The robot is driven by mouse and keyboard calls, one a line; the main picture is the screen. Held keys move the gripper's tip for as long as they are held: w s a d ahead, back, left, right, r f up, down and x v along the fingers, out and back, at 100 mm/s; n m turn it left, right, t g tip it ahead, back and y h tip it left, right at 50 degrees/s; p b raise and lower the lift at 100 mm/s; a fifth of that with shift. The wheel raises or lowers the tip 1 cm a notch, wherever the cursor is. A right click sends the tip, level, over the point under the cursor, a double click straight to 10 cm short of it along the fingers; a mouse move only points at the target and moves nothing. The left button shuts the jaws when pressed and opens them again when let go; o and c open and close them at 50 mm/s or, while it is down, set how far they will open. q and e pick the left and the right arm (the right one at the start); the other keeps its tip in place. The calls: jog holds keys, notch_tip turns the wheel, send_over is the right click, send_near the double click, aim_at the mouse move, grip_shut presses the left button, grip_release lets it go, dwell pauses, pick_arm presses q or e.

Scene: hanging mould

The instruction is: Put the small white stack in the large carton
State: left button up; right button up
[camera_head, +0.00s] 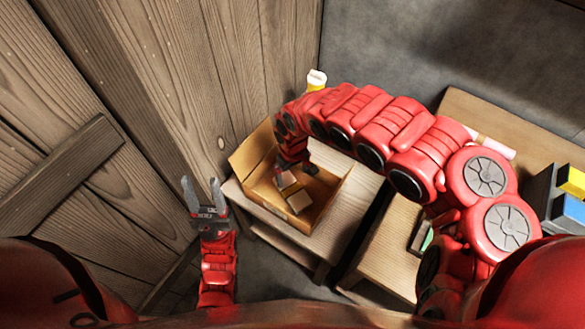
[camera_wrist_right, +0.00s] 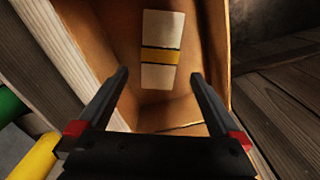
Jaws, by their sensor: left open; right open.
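The large carton (camera_head: 320,192) is an open brown box on a small wooden table. The small white stack (camera_head: 299,202), off-white with a yellow band around its middle, lies inside the carton; it also shows in the right wrist view (camera_wrist_right: 161,72) on the carton's inside (camera_wrist_right: 212,35). My right gripper (camera_head: 284,172) reaches down into the carton mouth from above. In the right wrist view its fingers are open and apart, pointing at the stack, with nothing between them. My left gripper (camera_head: 200,183) is open and empty, left of the carton near the wooden wall.
A yellow-and-white item (camera_head: 316,80) stands behind the carton. A second wooden table (camera_head: 395,245) is at right, with a black rack (camera_head: 540,190) of yellow and blue items. Green (camera_wrist_right: 12,104) and yellow (camera_wrist_right: 34,160) cylinders lie lower left in the wrist view.

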notch_tip(320, 180, up, 2)
jog(key=shift+r, duration=0.15)
jog(key=shift+r, duration=0.1)
dwell(0.5)
